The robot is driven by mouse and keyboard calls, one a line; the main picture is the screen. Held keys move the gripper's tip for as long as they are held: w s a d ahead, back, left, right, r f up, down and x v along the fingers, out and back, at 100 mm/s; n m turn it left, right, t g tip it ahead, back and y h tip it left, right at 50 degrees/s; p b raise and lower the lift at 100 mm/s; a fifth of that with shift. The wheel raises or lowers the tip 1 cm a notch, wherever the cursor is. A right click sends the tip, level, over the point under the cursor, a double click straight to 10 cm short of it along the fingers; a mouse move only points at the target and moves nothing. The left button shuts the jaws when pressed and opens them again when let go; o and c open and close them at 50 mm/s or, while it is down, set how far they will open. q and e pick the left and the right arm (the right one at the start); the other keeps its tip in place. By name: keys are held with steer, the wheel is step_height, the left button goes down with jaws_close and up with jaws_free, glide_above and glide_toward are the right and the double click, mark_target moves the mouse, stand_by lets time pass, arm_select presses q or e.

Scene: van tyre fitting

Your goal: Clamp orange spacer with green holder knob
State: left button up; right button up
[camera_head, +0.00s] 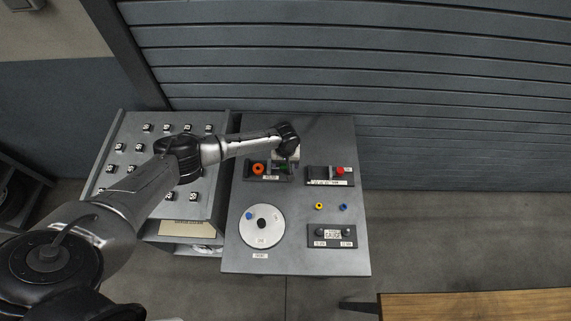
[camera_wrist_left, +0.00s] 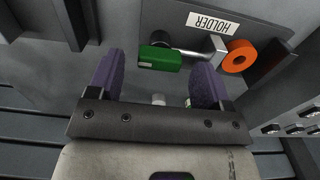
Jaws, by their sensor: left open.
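The holder (camera_head: 268,178) stands at the back left of the grey table, with the orange spacer (camera_head: 257,169) on its left side and the green knob (camera_head: 283,168) on its right. In the left wrist view the orange spacer (camera_wrist_left: 240,55) is a ring at the holder's metal end piece, and the green knob (camera_wrist_left: 160,58) is a block on a metal rod. My left gripper (camera_wrist_left: 157,72) is open, with purple fingers on either side of the green knob in the picture. Gaps show between knob and fingers. My right gripper is out of view.
A red-knobbed fixture (camera_head: 330,176) stands to the right of the holder. A round white plate (camera_head: 262,232), a yellow ring (camera_head: 319,206), a blue ring (camera_head: 343,208) and a dark gauge block (camera_head: 332,236) are nearer. A panel with several marked cubes (camera_head: 130,150) is left.

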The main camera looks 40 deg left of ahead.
arm_select(q)
steer(key=shift+f, duration=0.65)
steer(key=shift+c, duration=0.4)
steer(key=c, duration=0.8)
steer(key=shift+c, duration=0.2)
